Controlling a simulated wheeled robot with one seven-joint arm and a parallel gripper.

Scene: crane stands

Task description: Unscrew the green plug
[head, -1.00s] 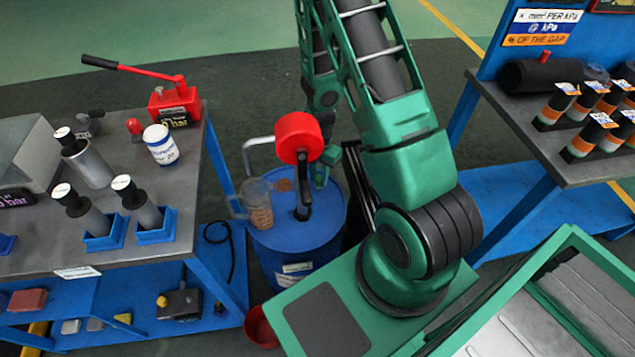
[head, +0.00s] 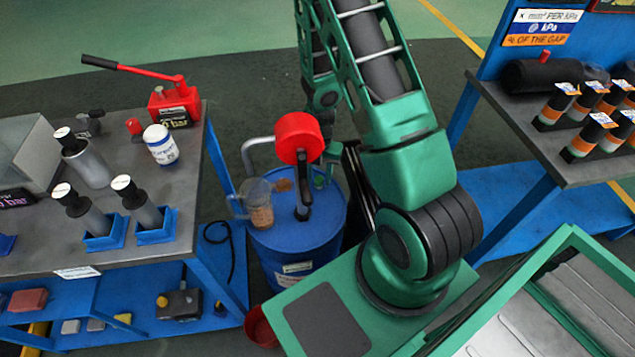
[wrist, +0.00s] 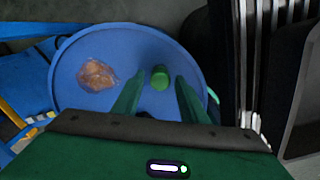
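The green plug (wrist: 160,77) stands on the top of the blue drum (wrist: 75,50) in the wrist view. It is small and round. In the head view the plug (head: 319,182) shows on the drum (head: 300,250), just right of the black pump stem. My gripper (wrist: 160,82) is open, its two green fingers pointing toward the plug. The plug appears between the fingertips but I see no contact; the exact gap cannot be told.
A red-topped pump (head: 299,138) and a clear jug (head: 258,205) with brown contents stand at the drum. A brown patch (wrist: 97,74) lies on the drum top. A workbench (head: 110,230) stands left, another table (head: 590,165) right.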

